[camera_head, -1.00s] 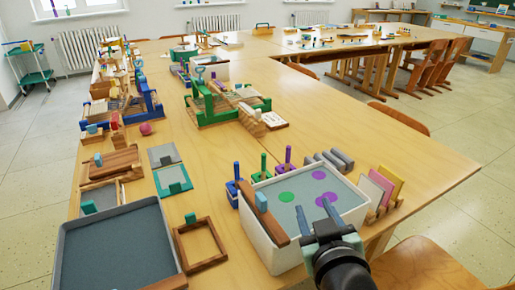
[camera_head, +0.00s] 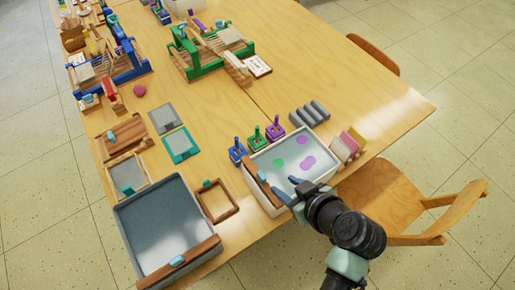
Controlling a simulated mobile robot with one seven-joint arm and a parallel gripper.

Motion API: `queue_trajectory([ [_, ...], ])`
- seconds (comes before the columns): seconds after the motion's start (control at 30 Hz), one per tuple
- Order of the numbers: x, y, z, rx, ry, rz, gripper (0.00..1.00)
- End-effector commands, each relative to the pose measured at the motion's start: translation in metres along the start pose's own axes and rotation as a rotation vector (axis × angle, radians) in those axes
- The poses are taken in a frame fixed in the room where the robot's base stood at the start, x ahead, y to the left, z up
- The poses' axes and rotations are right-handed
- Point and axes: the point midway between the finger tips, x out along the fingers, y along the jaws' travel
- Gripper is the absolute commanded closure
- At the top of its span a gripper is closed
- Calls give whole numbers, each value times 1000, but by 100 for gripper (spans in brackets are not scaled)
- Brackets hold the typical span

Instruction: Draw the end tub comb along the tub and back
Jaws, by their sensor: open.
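The white tub (camera_head: 316,143) holds greyish liquid with green and purple spots. A brown wooden comb (camera_head: 251,181) with a light blue handle (camera_head: 262,178) lies across its left end. My gripper (camera_head: 283,184) is open above the left part of this tub, close to the right of that comb's handle. Its fingers look empty; I cannot tell whether they touch anything. A large grey tub (camera_head: 118,208) stands to the left, at the table's near edge. A similar brown comb (camera_head: 200,256) with a blue handle (camera_head: 177,261) lies across its near end.
A wooden frame (camera_head: 216,202) lies between the tubs. Blue (camera_head: 237,152), green (camera_head: 255,138) and purple (camera_head: 274,132) stamps stand behind the white tub. Coloured blocks (camera_head: 347,146) sit at its right. A wooden chair (camera_head: 385,200) is near my arm. The table's right part is clear.

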Motion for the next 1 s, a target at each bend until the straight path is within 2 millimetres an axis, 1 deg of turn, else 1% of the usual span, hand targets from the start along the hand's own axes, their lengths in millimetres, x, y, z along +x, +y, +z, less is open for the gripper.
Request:
queue_trajectory([
  [0.03,-11,-3,-5,3,-9,-15,52],
  [0.13,-16,-7,-3,4,-14,-34,52],
  [0.23,-15,-9,-1,3,-17,-43,52],
  [0.33,-8,-10,0,3,-18,-47,52],
  [0.47,12,-12,1,2,-19,-48,52],
  [0.8,74,-14,0,2,-17,-46,52],
  [1.0,100,-14,2,2,-17,-44,52],
])
